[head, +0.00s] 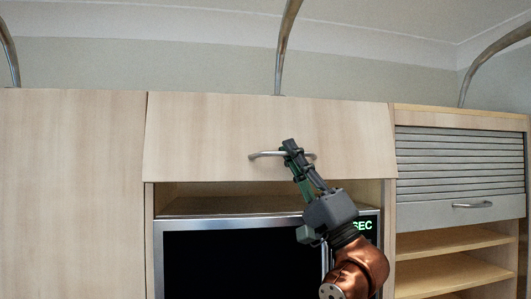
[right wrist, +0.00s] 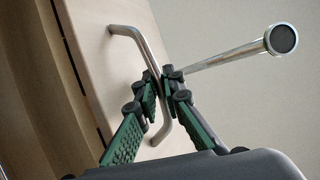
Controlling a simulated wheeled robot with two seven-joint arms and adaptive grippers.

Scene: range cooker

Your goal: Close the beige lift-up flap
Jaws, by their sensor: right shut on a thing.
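The beige lift-up flap (head: 215,135) is in the upper middle of the head view. It is tilted partly open, its lower edge standing out from the cabinet, with a dark gap below it. Its metal bar handle (head: 262,155) runs across its lower part. My right gripper (head: 290,148) is shut on this handle, near the bar's right part. In the right wrist view the fingers (right wrist: 162,90) close around the handle (right wrist: 128,31), and the flap (right wrist: 100,55) lies behind. My left gripper is not in view.
Below the flap is an open compartment (head: 230,196) above a dark-fronted oven (head: 230,262). A grey roller shutter (head: 460,155) with its own handle and open shelves (head: 450,270) are at the right. Curved metal tubes (head: 287,40) rise above the cabinets.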

